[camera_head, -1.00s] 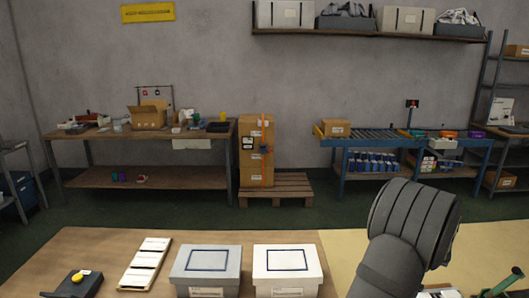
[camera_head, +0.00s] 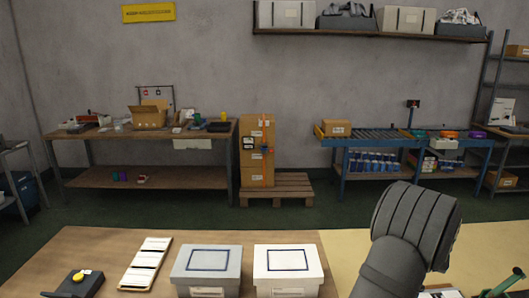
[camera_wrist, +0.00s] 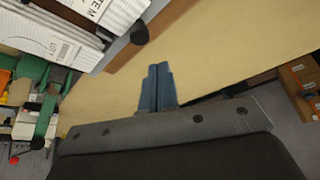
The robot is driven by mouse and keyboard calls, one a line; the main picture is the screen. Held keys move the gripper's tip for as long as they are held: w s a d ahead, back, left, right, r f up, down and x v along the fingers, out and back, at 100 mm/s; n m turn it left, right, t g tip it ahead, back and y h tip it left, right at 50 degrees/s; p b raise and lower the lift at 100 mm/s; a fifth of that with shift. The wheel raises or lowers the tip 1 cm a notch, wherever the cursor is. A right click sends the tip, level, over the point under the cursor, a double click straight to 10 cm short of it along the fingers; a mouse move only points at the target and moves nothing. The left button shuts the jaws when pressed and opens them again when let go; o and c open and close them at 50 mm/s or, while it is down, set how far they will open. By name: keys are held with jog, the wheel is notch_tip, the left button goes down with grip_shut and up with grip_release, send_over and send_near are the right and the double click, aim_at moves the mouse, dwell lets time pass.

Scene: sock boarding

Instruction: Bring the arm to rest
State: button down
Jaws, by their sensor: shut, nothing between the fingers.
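My gripper (camera_wrist: 157,88) shows in the wrist view, its two blue-grey fingers pressed together with nothing between them. The fingers stand out over a tan surface (camera_wrist: 215,55). How high they are above it I cannot tell. In the head view my grey arm link rises at the lower right, in front of the tan mat (camera_head: 345,250); the gripper itself is out of that view.
A grey box (camera_head: 207,257) and a white box (camera_head: 287,258) stand side by side on the wooden table (camera_head: 90,245). Left of them lie a white slotted strip (camera_head: 147,262) and a black device with a yellow button (camera_head: 76,281). Green parts (camera_wrist: 48,112) show left in the wrist view.

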notch_tip(320, 180, down, 3)
jog(key=shift+r, duration=0.15)
jog(key=shift+s, duration=0.15)
